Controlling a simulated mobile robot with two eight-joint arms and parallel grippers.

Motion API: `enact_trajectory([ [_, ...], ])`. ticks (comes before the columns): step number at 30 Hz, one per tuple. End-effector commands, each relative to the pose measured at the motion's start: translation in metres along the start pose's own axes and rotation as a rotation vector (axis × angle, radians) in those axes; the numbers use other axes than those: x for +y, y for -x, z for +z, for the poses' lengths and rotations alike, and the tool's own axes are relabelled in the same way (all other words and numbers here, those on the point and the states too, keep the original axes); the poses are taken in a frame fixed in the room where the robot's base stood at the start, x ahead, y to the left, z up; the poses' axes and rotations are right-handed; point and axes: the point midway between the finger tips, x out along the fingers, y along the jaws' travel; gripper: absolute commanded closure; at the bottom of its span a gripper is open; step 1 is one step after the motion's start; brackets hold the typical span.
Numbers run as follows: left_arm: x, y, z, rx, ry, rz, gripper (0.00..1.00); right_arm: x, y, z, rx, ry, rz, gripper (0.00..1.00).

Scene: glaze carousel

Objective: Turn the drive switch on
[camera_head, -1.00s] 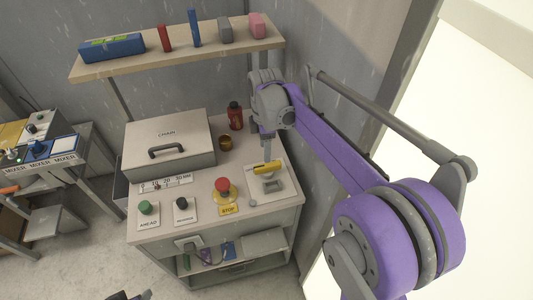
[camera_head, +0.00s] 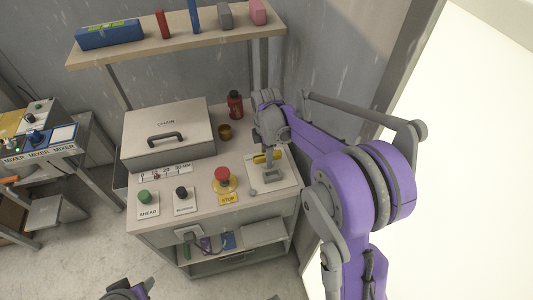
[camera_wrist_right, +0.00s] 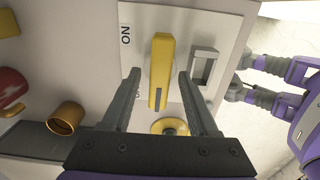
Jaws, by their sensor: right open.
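The drive switch has a yellow bar handle (camera_wrist_right: 160,65) on a white plate (camera_wrist_right: 210,22) marked ON; a second label is mostly hidden behind a finger. In the head view the handle (camera_head: 262,157) is partly covered by my right gripper (camera_head: 268,150). In the right wrist view my right gripper (camera_wrist_right: 159,75) is open, one finger on each side of the handle, with gaps visible. A grey loop (camera_wrist_right: 204,66) stands on the plate beside the right finger. A dark and purple part of my left gripper (camera_head: 127,290) shows at the bottom edge, its jaws unclear.
Left of the plate are a red STOP button (camera_head: 222,174), a black knob (camera_head: 181,193) and a green AHEAD button (camera_head: 145,197). A brown cup (camera_head: 225,132), a red bottle (camera_head: 235,104) and the CHAIN box (camera_head: 168,130) stand behind. A shelf (camera_head: 180,45) hangs above.

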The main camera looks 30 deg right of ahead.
Motion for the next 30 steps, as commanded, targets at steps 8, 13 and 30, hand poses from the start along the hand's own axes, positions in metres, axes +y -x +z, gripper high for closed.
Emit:
enact_trajectory([
  [8,0.0,0.0001,-0.0001,0.0,0.0,0.0,0.5,0.0001,-0.0001,-0.0001,0.0,0.0,0.0,0.51],
  [13,0.0,0.0001,-0.0001,0.0,0.0,0.0,0.5,0.0001,0.0,-0.0001,0.0,0.0,0.0,0.81],
  [30,0.0,-0.0013,0.0011,-0.001,0.0,0.0,0.5,0.0003,0.0,0.0,0.0,-0.046,0.0,1.0],
])
